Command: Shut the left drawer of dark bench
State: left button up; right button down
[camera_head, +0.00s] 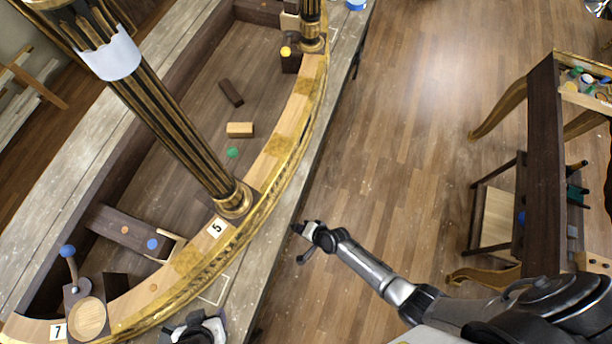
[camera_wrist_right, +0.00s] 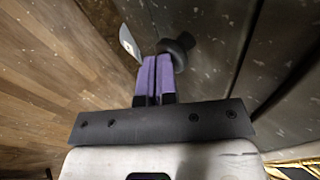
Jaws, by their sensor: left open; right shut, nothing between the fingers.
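The grey, weathered bench top (camera_head: 262,285) runs along the curved gilt console in the head view. My right gripper (camera_head: 298,228) is at its right edge, its arm coming from the lower right. In the right wrist view its purple fingers (camera_wrist_right: 155,78) are shut and empty, close beside a dark round knob (camera_wrist_right: 180,45) on a dark grey panel (camera_wrist_right: 215,50). Whether they touch the knob I cannot tell. How far any drawer there stands out is not clear. My left gripper (camera_head: 195,328) is open at the bottom edge of the head view, partly cut off.
The gilt console rim (camera_head: 270,165) carries dark fluted columns (camera_head: 165,120); loose blocks (camera_head: 240,130) lie inside it. The wooden floor (camera_head: 410,120) is clear in the middle. A dark side table (camera_head: 542,170) with gilt legs and an open, light-bottomed box (camera_head: 497,218) stands right.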

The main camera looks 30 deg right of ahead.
jog(key=shift+w, duration=0.1)
jog(key=shift+f, duration=0.1)
dwell(0.5)
jog(key=s+f+p+v, duration=0.1)
jog(key=v, duration=0.5)
jog(key=d+p+v, duration=0.1)
jog(key=p+v, duration=0.1)
jog(key=v, duration=0.5)
jog(key=shift+s+f, duration=0.3)
jog(key=shift+s, duration=0.15)
